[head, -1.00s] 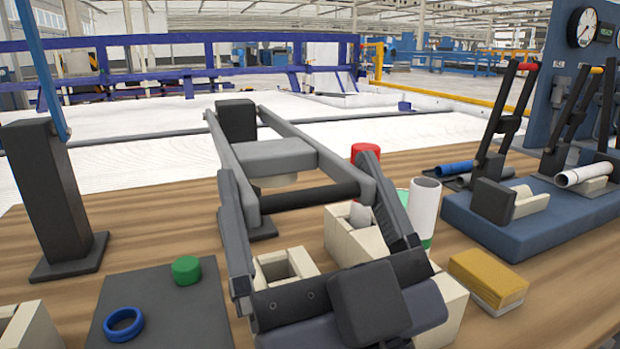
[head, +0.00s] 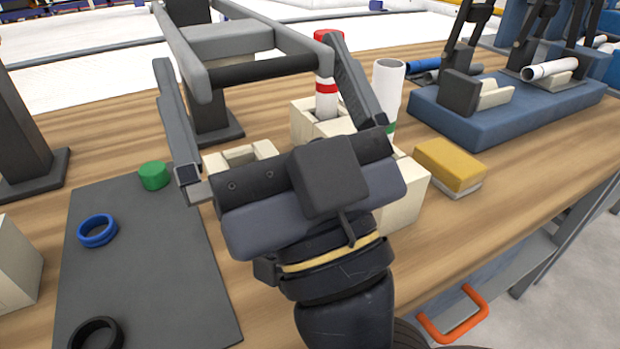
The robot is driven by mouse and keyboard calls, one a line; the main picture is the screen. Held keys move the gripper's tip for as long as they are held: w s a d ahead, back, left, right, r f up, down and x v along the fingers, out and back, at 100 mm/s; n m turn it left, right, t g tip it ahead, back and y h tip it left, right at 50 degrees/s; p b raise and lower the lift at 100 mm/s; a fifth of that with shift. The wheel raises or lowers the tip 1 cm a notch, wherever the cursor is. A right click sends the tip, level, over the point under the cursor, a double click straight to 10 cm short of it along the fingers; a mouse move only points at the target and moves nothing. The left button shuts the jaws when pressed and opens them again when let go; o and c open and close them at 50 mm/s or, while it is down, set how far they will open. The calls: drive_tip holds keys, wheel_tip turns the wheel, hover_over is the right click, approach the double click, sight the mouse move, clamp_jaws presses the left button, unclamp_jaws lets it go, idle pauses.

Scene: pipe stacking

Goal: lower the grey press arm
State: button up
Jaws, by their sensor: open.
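The grey press arm (head: 192,62) is raised at upper left centre. It has two grey side bars, a grey block (head: 230,40) between them and a black crossbar (head: 265,68) at its near end. A black post (head: 207,122) shows beneath it. My gripper (head: 248,49) is open and empty, seen from behind, with its fingers pointing away toward the crossbar. One finger lies on each side of the crossbar's ends in the picture. I cannot tell whether they touch it. A red-topped white pipe (head: 326,98) stands in a cream holder (head: 300,125), partly behind my right finger.
A white pipe with a green band (head: 388,92) stands to the right. A yellow block (head: 450,163) and a blue fixture (head: 520,103) with pipes lie farther right. A dark mat (head: 150,260) holds a green cap (head: 153,176) and a blue ring (head: 97,231). A dark post (head: 22,130) stands left.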

drive_tip(key=p+v, duration=0.1)
drive_tip(key=v, duration=0.9)
drive_tip(key=shift+f, duration=0.25)
drive_tip(key=shift+s, duration=0.1)
idle(0.3)
drive_tip(key=shift+r, duration=0.1)
idle(0.5)
drive_tip(key=x, duration=0.7)
drive_tip(key=shift+w+r, duration=0.25)
drive_tip(key=shift+r, duration=0.05)
idle(0.5)
drive_tip(key=shift+a, duration=0.1)
idle(0.3)
